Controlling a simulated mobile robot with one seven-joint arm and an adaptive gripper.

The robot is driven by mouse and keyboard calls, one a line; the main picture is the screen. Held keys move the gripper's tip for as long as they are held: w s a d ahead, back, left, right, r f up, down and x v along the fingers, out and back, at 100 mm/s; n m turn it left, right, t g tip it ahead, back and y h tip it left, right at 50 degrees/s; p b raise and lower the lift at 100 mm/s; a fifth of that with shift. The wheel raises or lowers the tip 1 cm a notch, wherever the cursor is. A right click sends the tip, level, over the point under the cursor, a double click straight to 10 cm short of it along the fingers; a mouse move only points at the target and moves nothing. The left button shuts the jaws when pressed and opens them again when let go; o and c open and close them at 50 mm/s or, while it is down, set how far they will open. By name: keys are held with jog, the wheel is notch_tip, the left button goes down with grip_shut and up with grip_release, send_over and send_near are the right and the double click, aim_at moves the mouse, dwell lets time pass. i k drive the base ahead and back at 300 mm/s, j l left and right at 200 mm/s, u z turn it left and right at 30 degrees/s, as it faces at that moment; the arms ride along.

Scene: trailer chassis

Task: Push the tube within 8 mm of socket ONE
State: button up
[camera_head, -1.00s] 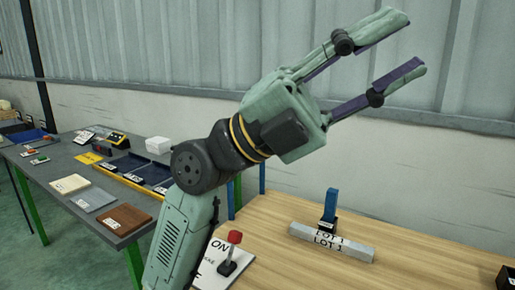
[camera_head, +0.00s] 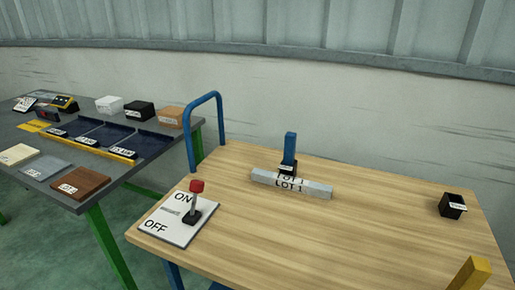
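The tube, a light grey bar (camera_head: 310,189) marked LOT 1, lies on the wooden table top. A black block with an upright blue post (camera_head: 290,147) stands just behind the tube's middle; I cannot tell if they touch. A small black socket-like block (camera_head: 452,206) with a white label sits near the right side of the table. The labels are too small to read, so I cannot tell which is socket ONE. My gripper and arm are out of view.
A red-knobbed lever on an ON/OFF plate (camera_head: 177,226) stands at the table's front left. A blue rail (camera_head: 188,125) rises at the left edge. A yellow post (camera_head: 469,273) is at the lower right. A grey bench (camera_head: 45,173) with trays and boxes stands left.

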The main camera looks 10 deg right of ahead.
aim_at(314, 188)
jog(key=j+z, duration=0.2)
jog(key=z, duration=0.3)
jog(key=j+z, duration=0.2)
jog(key=z, duration=0.25)
jog(key=k+j+z, duration=0.15)
jog(key=j, duration=0.2)
jog(key=k+j+z, duration=0.2)
jog(key=j, duration=0.2)
jog(key=k+j+z, duration=0.15)
jog(key=j, duration=0.2)
jog(key=k+j, duration=0.2)
jog(key=j, duration=0.2)
jog(key=k+j, duration=0.15)
jog(key=j, duration=0.25)
jog(key=i, duration=1.5)
jog(key=l+z, duration=0.05)
jog(key=l, duration=0.05)
